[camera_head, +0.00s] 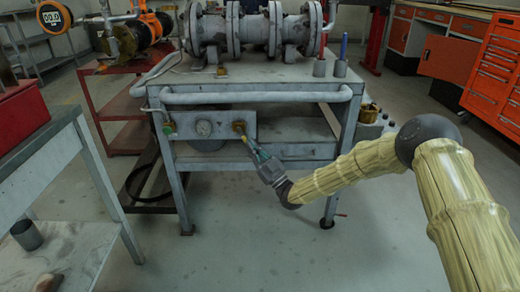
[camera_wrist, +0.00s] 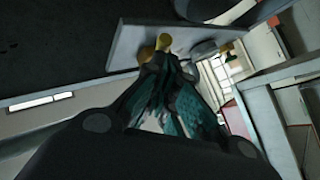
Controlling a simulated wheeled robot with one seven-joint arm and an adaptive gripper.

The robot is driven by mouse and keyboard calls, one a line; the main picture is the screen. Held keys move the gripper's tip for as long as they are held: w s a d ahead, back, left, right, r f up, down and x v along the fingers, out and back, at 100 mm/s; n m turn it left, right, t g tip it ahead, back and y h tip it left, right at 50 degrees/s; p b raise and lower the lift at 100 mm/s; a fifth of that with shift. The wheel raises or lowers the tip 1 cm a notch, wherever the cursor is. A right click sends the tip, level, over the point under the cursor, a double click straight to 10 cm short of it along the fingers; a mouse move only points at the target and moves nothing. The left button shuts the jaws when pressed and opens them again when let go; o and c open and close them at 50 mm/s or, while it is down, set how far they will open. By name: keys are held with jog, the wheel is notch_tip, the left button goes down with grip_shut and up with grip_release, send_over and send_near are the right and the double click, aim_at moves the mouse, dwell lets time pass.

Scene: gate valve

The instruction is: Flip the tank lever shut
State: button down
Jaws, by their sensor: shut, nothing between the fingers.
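A small yellow lever (camera_head: 244,138) hangs from a brass valve (camera_head: 239,126) on the right part of the grey panel under the workbench top. My gripper (camera_head: 251,147) is shut, with its tips at the lever, reaching up from the lower right. In the wrist view the shut fingers (camera_wrist: 160,60) meet at their tips, and yellow parts of the lever and valve (camera_wrist: 164,42) show right at and behind them. Whether the tips touch the lever I cannot tell. The tips hide part of it. The grey tank (camera_head: 206,145) lies partly hidden behind the panel.
The panel also carries a round gauge (camera_head: 204,128) and a green knob (camera_head: 169,130). A grey pipe (camera_head: 255,97) runs along the workbench edge above my gripper. A lower shelf (camera_head: 205,164) is behind it. The floor (camera_head: 255,240) in front is clear.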

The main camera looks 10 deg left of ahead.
jog(key=s+d+f+m+t+p, duration=0.3)
jog(key=s+d+f, duration=0.3)
jog(key=s+d, duration=0.1)
jog(key=shift+s+d+f+p, duration=0.15)
jog(key=shift+d+p, duration=0.2)
jog(key=shift+d, duration=0.5)
jog(key=shift+f, duration=0.1)
dwell(0.4)
